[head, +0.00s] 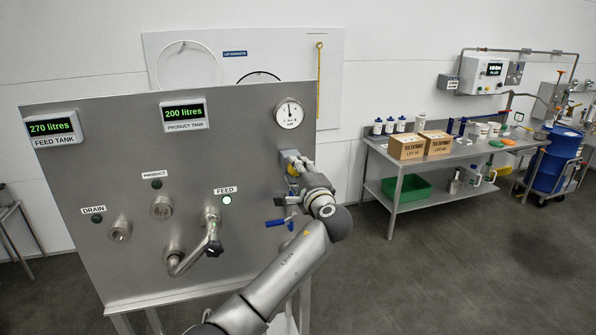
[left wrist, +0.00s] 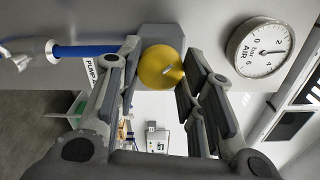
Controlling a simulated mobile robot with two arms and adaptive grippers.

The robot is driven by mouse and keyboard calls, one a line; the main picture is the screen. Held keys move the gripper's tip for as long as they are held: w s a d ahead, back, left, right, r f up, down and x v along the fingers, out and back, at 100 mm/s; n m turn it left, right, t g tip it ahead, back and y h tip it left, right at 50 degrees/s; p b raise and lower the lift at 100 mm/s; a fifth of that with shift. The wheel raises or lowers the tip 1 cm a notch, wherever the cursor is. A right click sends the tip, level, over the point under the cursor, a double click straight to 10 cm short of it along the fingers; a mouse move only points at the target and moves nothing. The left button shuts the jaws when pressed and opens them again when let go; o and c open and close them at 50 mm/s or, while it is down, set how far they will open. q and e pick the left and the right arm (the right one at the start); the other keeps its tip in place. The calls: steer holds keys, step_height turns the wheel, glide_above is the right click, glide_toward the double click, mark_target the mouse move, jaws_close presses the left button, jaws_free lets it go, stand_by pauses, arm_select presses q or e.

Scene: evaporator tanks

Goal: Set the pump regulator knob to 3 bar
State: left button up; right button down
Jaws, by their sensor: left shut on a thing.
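The pump regulator knob is a round yellow knob on the steel panel; it shows in the left wrist view (left wrist: 160,66) and, partly hidden, in the head view (head: 292,169). My left gripper (head: 293,163) reaches the panel's right side, and its fingers (left wrist: 163,75) are shut on the knob, one on each side. The round air gauge (head: 289,113) sits just above; its needle points nearly straight up in the head view. The gauge also shows in the left wrist view (left wrist: 260,50), turned sideways, its exact reading hard to make out. My right gripper is out of view.
A blue-handled valve (head: 280,222) is below my left gripper.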

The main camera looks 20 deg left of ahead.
arm_select(q)
steer(key=o, duration=1)
steer(key=shift+o, duration=0.2)
steer(key=shift+d, duration=0.15)
steer(key=shift+s+d, duration=0.1)
steer(key=v, duration=1.1)
steer(key=shift+s+d, duration=0.25)
steer(key=shift+s, duration=0.05)
